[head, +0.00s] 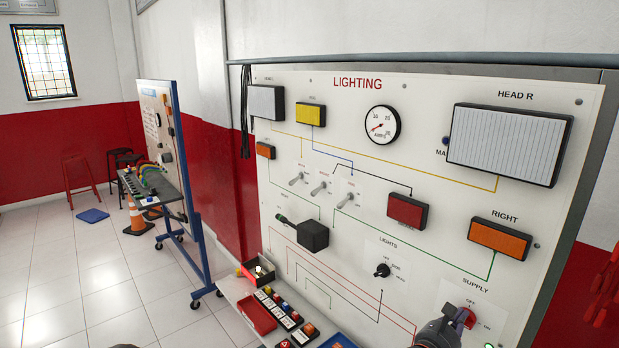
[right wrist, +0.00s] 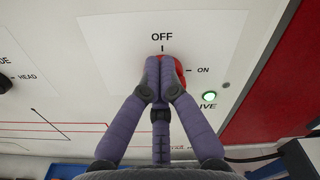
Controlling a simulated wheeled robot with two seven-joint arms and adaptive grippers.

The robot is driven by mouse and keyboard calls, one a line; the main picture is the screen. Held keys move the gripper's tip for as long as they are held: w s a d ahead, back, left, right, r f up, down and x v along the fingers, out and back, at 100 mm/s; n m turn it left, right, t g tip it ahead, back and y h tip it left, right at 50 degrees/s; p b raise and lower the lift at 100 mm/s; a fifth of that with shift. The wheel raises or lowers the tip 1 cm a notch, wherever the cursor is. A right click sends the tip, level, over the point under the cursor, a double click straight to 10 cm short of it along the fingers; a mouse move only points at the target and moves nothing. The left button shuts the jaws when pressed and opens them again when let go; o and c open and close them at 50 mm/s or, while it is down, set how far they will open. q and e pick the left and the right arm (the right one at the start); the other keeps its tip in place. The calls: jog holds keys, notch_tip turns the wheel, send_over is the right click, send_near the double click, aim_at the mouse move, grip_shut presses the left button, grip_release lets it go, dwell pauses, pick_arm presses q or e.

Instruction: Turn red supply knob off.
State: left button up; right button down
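The red supply knob (head: 467,317) is at the lower right of the white lighting panel, under the SUPPLY label. In the right wrist view the knob (right wrist: 180,70) is partly hidden behind my fingers, with red showing above and to the right of them. OFF is marked above it and ON to its right. My right gripper (right wrist: 164,60) is shut, its fingertips together against or just in front of the knob; exact contact is hidden. It also shows in the head view (head: 456,312), at the knob's left. The green LIVE lamp (right wrist: 209,97) looks lit. My left gripper is not clearly visible.
The black lights knob (head: 382,270) sits to the upper left of the supply knob. A shelf with a red tray (head: 257,314) and several switch boxes juts out below the panel. Another trainer stand (head: 190,220) and an orange cone (head: 137,220) stand at the left on open floor.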

jog(key=shift+w+a+f+b, duration=0.65)
jog(key=shift+w+b, duration=0.1)
jog(key=shift+b, duration=4.05)
jog(key=shift+w+a+r, duration=0.1)
dwell(0.4)
jog(key=shift+w+a+r+b, duration=0.15)
jog(key=shift+b, duration=0.2)
jog(key=b+v, duration=0.1)
jog(key=v, duration=0.5)
jog(key=shift+w+d+f+n+p, duration=0.1)
jog(key=shift+w+d+n+p, duration=0.65)
jog(key=shift+n+p, duration=0.85)
jog(key=shift+w+d+f+n+p, duration=0.1)
jog(key=shift+w+d+n+p, duration=0.75)
jog(key=shift+n, duration=1.5)
jog(key=shift+w+d+f+n+p, duration=0.1)
jog(key=shift+w+d+n+p, duration=0.45)
jog(key=shift+n+p, duration=1.1)
